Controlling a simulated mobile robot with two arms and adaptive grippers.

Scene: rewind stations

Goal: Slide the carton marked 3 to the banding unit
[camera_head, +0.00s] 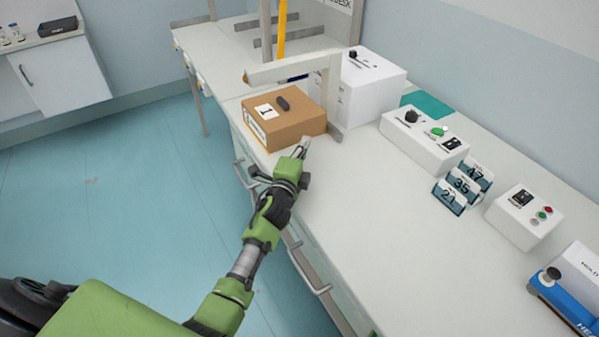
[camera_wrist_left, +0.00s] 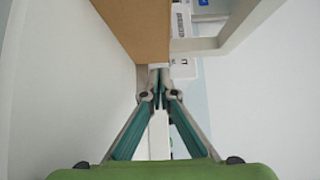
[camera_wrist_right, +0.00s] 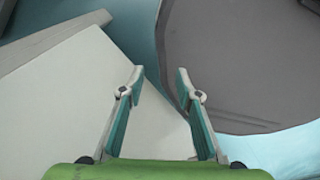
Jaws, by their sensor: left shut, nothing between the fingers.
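A brown carton (camera_head: 290,128) sits on the white bench, under or beside the pale arch (camera_head: 295,68) of a white machine (camera_head: 366,88), perhaps the banding unit. Its top bears a dark object (camera_head: 283,102) and a small white label (camera_head: 265,112) that seems to read 1; I see no carton marked 3. My left gripper (camera_head: 303,146) is shut and empty at the carton's near side; touching or just apart, I cannot tell. In the left wrist view the shut fingertips (camera_wrist_left: 160,70) are at the carton's edge (camera_wrist_left: 140,28). My right gripper (camera_wrist_right: 155,75) is open and empty, away from the carton.
Right of the arch on the bench stand a control box (camera_head: 424,140), number cards (camera_head: 462,187), a second button box (camera_head: 525,216) and a blue device (camera_head: 562,300). The bench front (camera_head: 345,235) is clear. Drawer handles (camera_head: 307,270) project from the bench side.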

